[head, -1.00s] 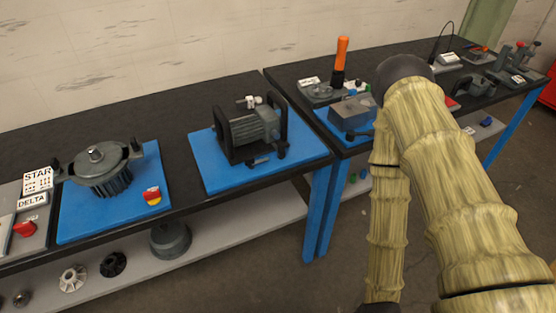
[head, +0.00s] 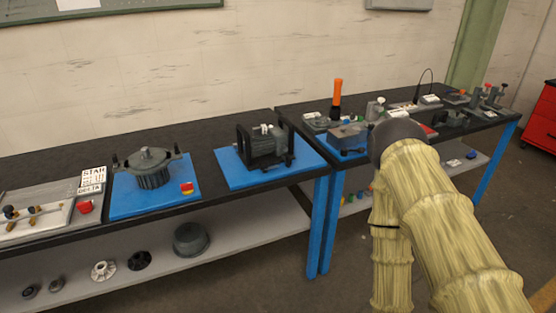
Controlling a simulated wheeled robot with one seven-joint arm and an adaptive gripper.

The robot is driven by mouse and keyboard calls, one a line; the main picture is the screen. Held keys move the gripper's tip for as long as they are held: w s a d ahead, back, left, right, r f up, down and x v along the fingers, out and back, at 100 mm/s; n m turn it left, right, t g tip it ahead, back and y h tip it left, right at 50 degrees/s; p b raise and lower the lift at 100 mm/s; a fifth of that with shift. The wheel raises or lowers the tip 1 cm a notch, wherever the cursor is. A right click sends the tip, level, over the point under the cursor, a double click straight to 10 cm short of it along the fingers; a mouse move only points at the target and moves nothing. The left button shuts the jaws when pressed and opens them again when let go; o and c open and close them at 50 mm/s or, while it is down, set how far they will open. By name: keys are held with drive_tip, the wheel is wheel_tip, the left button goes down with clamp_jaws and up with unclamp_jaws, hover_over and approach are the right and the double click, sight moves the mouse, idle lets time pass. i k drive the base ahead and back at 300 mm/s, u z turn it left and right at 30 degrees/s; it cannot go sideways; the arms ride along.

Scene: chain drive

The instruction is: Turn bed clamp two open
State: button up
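I cannot tell for certain which part is bed clamp two. A grey motor in a black frame (head: 264,146) stands on a blue mat, with small dark handles at its front foot. Upright clamp-like fixtures (head: 490,96) with red and orange tops stand at the far right end of the right bench, small and distant. My arm, wrapped in a straw-coloured cover, fills the right of the head view and hides part of the right bench. My gripper is not in view.
The left bench (head: 60,153) also holds a grey motor (head: 151,168) on a blue mat and a STAR/DELTA panel. The right bench carries an orange-handled tool (head: 337,98) and a grey block (head: 347,135). A red cabinet (head: 542,125) stands far right. Floor shows between the benches and my arm.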

sight(288, 161)
drive_tip(key=u, duration=0.6)
drive_tip(key=i, duration=0.95)
drive_tip(key=z, duration=0.3)
